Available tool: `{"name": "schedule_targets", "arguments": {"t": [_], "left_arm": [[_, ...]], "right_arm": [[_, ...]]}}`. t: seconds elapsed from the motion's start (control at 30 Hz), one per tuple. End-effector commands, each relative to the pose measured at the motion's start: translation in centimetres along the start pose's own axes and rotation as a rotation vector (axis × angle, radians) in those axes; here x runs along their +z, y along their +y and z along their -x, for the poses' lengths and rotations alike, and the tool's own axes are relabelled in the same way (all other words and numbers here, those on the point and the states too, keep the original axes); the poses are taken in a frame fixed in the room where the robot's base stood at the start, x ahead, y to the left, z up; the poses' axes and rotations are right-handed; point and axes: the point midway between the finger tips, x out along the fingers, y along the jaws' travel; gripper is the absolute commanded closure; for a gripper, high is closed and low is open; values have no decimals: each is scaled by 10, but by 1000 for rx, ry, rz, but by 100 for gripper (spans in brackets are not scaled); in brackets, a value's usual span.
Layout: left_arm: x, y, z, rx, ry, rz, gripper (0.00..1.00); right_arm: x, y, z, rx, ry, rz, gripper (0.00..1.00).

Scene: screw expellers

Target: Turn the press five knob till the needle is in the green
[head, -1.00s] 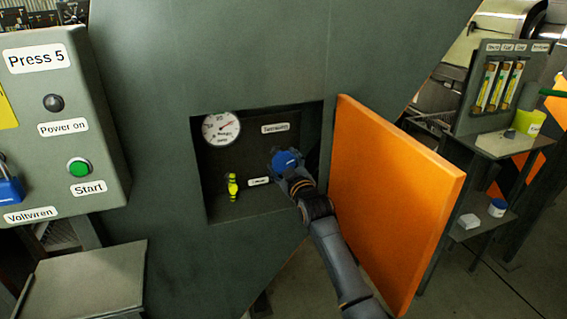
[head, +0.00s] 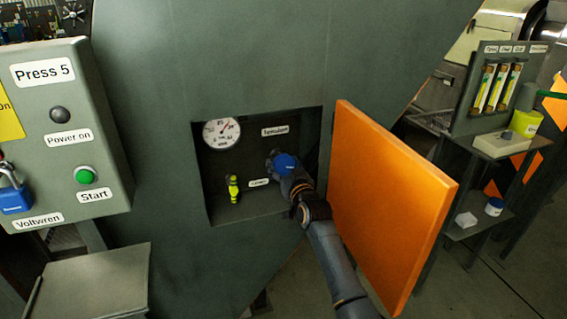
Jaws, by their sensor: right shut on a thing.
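A round white gauge (head: 222,133) sits in the upper left of the recess in the press. Its dark needle points up and to the right; the coloured zones are too small to read. The blue knob (head: 286,163) is in the recess, right of the middle, below a small white label. My right gripper (head: 279,161) reaches in from the lower right and is shut on the knob, hiding part of it. My left gripper is out of view.
An orange door (head: 392,205) stands open just right of my arm. A yellow-green valve (head: 233,188) is in the recess, left of the knob. The Press 5 control box (head: 70,120) with a green Start button (head: 85,176) is at the left. Shelves (head: 481,222) stand at the right.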

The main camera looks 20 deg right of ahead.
Motion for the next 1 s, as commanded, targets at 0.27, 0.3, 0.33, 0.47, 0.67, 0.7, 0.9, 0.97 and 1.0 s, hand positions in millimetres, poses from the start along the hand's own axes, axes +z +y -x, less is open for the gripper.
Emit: {"name": "schedule_targets", "arguments": {"t": [0.27, 0.3, 0.33, 0.47, 0.67, 0.7, 0.9, 0.97, 1.0], "left_arm": [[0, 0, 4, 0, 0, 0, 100], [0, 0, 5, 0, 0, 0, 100], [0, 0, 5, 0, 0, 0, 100], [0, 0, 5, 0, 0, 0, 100], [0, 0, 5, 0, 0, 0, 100], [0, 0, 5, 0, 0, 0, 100], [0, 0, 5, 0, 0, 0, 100], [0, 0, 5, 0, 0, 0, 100], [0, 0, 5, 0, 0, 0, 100]], "right_arm": [[-1, 0, 0, 1, 2, -115, 68], [-1, 0, 0, 1, 2, -123, 68], [-1, 0, 0, 1, 2, -129, 68], [-1, 0, 0, 0, 2, -143, 68], [-1, 0, 0, 0, 2, -146, 68], [-1, 0, 0, 0, 2, -146, 68], [-1, 0, 0, 0, 2, -144, 22], [-1, 0, 0, 0, 2, -144, 13], [-1, 0, 0, 0, 2, -144, 13]]}}
